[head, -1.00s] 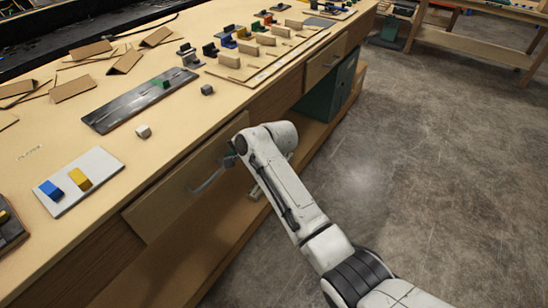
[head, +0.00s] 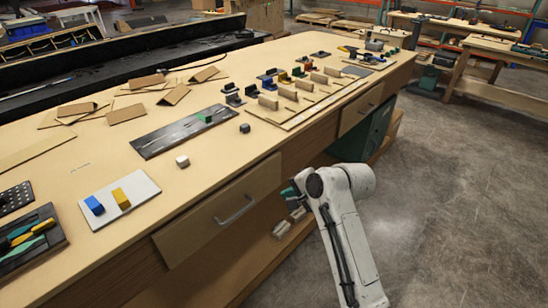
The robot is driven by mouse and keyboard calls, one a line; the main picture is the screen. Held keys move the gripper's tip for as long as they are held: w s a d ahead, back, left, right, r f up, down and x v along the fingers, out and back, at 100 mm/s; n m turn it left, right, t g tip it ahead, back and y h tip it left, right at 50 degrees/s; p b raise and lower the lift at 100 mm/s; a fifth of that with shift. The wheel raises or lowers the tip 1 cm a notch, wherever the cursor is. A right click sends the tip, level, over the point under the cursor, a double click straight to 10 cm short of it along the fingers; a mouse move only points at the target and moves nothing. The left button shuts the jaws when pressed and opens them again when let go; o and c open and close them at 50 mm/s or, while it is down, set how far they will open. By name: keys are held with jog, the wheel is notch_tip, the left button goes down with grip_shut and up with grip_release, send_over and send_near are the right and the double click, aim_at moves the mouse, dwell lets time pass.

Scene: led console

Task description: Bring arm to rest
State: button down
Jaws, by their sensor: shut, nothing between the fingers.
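My arm reaches up from the bottom right in the head view, beside the front of the long wooden workbench (head: 215,160). My gripper (head: 291,193) is at its end, mostly hidden by the wrist, shut and empty. It is to the right of the grey bar handle (head: 236,211) on the drawer front (head: 190,235), apart from it. The gripper touches nothing that I can see.
A green cabinet (head: 365,137) stands beneath. Concrete floor (head: 450,210) is open at right.

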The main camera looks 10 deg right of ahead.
jog(key=s+d+f+n+g+h, duration=0.1)
jog(key=s+d+f+n+g, duration=0.3)
jog(key=s, duration=0.6)
jog(key=s+d+f+n+t+h, duration=0.15)
jog(key=s+f, duration=0.35)
jog(key=s, duration=0.5)
jog(key=s+d+f+n+g+h, duration=0.25)
jog(key=s+f, duration=0.25)
jog(key=s, duration=0.5)
jog(key=s+d+n, duration=0.1)
jog(key=s+d, duration=0.1)
jog(key=s, duration=0.4)
jog(key=s+d+n+g, duration=0.1)
jog(key=s+d, duration=0.1)
jog(key=s, duration=0.5)
jog(key=shift+s+d+r+g+h, duration=0.3)
jog(key=shift+r+h, duration=0.05)
jog(key=shift+h, duration=0.05)
